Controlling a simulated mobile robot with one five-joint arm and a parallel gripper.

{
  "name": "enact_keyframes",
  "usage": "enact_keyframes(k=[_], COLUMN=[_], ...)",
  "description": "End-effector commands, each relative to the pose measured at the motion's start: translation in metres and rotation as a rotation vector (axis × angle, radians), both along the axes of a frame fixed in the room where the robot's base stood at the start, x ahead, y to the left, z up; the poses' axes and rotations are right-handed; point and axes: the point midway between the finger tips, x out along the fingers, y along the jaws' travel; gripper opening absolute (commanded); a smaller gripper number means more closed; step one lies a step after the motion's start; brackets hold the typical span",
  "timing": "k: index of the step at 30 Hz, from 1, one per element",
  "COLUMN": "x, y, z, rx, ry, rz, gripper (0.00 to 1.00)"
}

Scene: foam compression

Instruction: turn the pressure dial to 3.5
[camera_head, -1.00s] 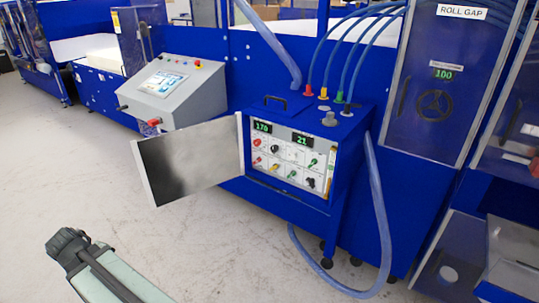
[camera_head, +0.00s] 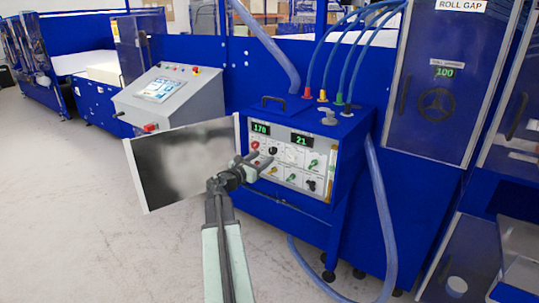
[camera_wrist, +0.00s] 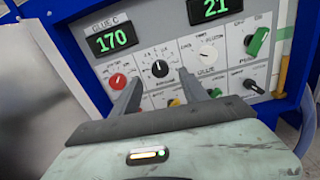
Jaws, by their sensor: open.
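The blue control box (camera_head: 345,125) stands with its door open, showing a white panel of several knobs in both views. In the wrist view, a black knob (camera_wrist: 160,68) with a white pointer and a numbered scale lies just beyond and between my fingertips. A red knob (camera_wrist: 118,81) is left of it and partly beside my left finger. My gripper (camera_wrist: 159,78) is open, with nothing between its fingers, pointing at the panel. In the head view my gripper (camera_head: 256,160) is in front of the panel's left part. I cannot read which knob is labelled pressure.
Displays read 170 (camera_wrist: 112,39) and 21 (camera_wrist: 215,8). A green lever knob (camera_wrist: 257,42), a second black knob (camera_wrist: 252,87) and a yellow knob (camera_wrist: 173,103) are close by. The open metal door (camera_head: 180,165) stands left of my gripper; a blue hose (camera_head: 380,220) hangs right.

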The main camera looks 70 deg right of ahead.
Motion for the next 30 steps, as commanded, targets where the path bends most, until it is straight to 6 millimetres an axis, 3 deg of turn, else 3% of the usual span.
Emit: enact_keyframes(k=[9, 17, 23, 30], x=[-0.013, -0.015, -0.014, -0.014], y=[-0.055, -0.059, -0.058, -0.058], z=[0.000, 0.000, 0.000, 0.000], rx=[0.001, 0.000, 0.000, -0.001], ry=[-0.002, -0.003, -0.003, -0.013], rz=[-0.001, 0.000, 0.000, 0.000], gripper=[0.52, 0.52, 0.02, 0.00])
